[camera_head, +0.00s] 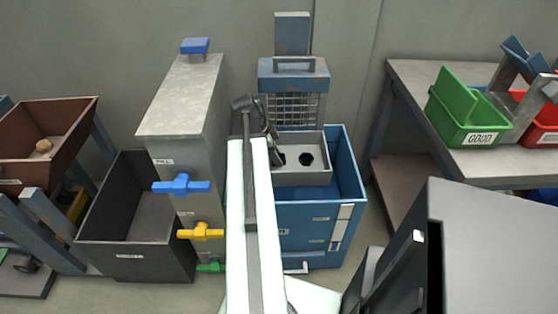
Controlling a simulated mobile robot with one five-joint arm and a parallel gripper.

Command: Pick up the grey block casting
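I cannot pick out the grey block casting with certainty. A light grey box-like piece (302,178) with dark openings in its top sits in the upper part of the blue open-topped cabinet (310,222); I cannot tell whether it is the casting or a fixture. My arm reaches up the middle of the head view, and its dark end with my gripper (272,140) is at the left edge of this grey piece. The fingers are small and dark, so their opening and any contact are unclear. My arm hides part of the cabinet.
A tall grey tank (182,105) with blue and yellow valves stands left of my arm, beside a black bin (150,262). A brown bin (70,150) holds a tan lump (43,146). At right are a green GOOD bin (452,108), a red bin (545,132) and a large grey cabinet (500,240).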

